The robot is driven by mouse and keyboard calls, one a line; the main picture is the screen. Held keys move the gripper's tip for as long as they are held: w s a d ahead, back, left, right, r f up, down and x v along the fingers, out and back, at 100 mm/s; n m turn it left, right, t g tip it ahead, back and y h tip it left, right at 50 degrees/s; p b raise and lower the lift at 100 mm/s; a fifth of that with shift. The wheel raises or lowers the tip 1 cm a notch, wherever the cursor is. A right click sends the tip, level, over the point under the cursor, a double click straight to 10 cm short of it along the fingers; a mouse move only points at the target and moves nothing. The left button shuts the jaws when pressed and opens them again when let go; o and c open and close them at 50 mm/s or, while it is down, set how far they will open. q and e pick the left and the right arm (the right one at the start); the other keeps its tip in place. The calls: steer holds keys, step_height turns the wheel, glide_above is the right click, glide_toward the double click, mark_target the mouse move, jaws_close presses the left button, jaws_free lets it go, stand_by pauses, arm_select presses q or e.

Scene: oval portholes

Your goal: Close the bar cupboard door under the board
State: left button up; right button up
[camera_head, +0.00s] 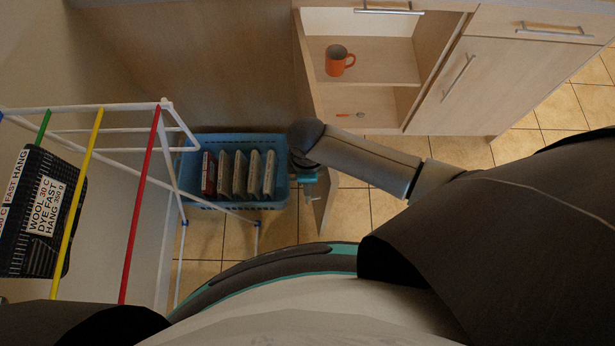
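The cupboard (370,95) under the board stands open, with a shelf inside. Its door (325,203) is swung out towards me on the left and seen nearly edge-on. My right forearm crosses in front and hides much of the door. My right gripper (307,178) is at the end of that arm, pointing down beside the door, near the blue basket's right edge. Its fingers are too small and hidden to tell whether they are open or touch the door. My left gripper is out of view.
An orange mug (338,60) stands on the shelf, and a small red-handled item (350,115) lies below. A blue basket (240,205) with several upright items stands on the tiles left of the door. A drying rack (90,108) with a black basket (62,250) fills the left.

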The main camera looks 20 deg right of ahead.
steer(key=shift+f, duration=0.3)
steer(key=shift+c, duration=0.4)
jaws_close()
stand_by(0.9)
